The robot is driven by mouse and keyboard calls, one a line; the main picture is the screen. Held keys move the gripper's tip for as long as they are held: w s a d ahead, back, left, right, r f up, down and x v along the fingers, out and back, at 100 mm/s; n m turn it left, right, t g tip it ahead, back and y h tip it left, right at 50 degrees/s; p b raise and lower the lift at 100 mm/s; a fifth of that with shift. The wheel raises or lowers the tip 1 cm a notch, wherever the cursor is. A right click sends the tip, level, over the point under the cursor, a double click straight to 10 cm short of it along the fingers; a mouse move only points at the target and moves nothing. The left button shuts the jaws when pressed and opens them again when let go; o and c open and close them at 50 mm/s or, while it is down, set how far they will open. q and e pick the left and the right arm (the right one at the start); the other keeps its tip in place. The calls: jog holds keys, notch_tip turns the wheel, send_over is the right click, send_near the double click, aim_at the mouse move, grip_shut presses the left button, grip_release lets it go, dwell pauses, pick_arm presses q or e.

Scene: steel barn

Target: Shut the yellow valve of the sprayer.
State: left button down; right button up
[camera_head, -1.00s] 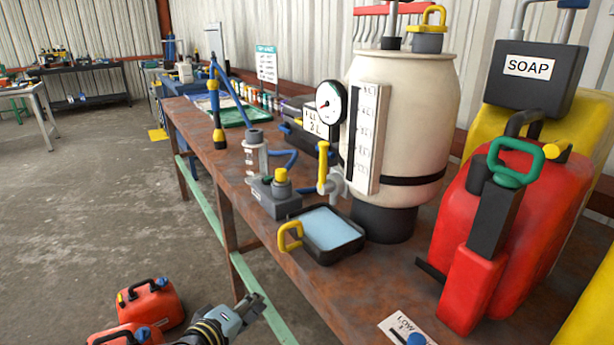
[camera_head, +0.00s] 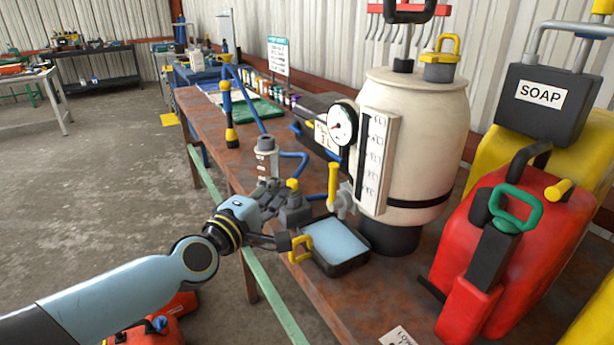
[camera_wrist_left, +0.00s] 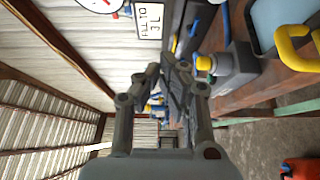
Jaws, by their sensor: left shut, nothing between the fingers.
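The sprayer is a cream tank (camera_head: 425,130) with a black band, a scale strip and a round gauge (camera_head: 342,123). Its yellow valve handle (camera_head: 333,180) stands upright at the grey fitting (camera_head: 346,202) on the tank's left side. My left gripper (camera_head: 272,190) is shut and empty, left of the valve and apart from it, by the grey block with the yellow cap (camera_head: 293,184). The left wrist view shows its fingers (camera_wrist_left: 178,72), with the yellow cap (camera_wrist_left: 204,63) close beside them; the valve handle is not clear there. My right gripper is not in view.
A black tray with a blue pad (camera_head: 336,240) and yellow handle (camera_head: 299,249) stands before the valve. A grey cylinder (camera_head: 266,160) with a blue hose stands behind my gripper. A red can (camera_head: 525,215) stands right of the tank. The bench edge runs below my arm.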

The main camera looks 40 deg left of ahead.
aim_at(335, 187)
pick_arm(q)
jog(key=w+d, duration=0.2)
jog(key=w, duration=0.7)
jog(key=shift+d, duration=0.3)
